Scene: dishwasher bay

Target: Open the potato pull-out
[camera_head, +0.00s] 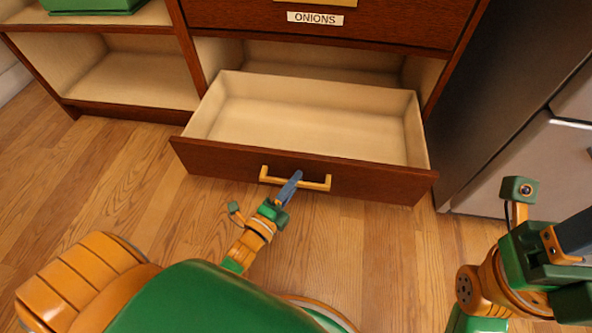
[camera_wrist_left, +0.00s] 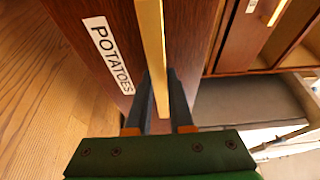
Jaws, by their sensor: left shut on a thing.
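The potato pull-out (camera_head: 300,167) is a dark wood drawer low in the cabinet, pulled out with its pale, empty inside showing. Its yellow bar handle (camera_head: 318,186) is on the front. In the left wrist view the drawer front (camera_wrist_left: 85,25) carries a white POTATOES label (camera_wrist_left: 108,55). My left gripper (camera_head: 291,184) is shut on the handle near its middle; the handle (camera_wrist_left: 152,50) runs between its fingers (camera_wrist_left: 160,105) in the left wrist view. My right gripper (camera_head: 575,240) is partly in view at the right edge, away from the drawer; its fingertips are cut off.
The ONIONS drawer (camera_head: 340,20) above is shut. Open shelves (camera_head: 130,80) with a green box (camera_head: 95,5) stand at the left. A grey appliance (camera_head: 490,90) stands close at the right. Bare wood floor (camera_head: 130,190) lies in front.

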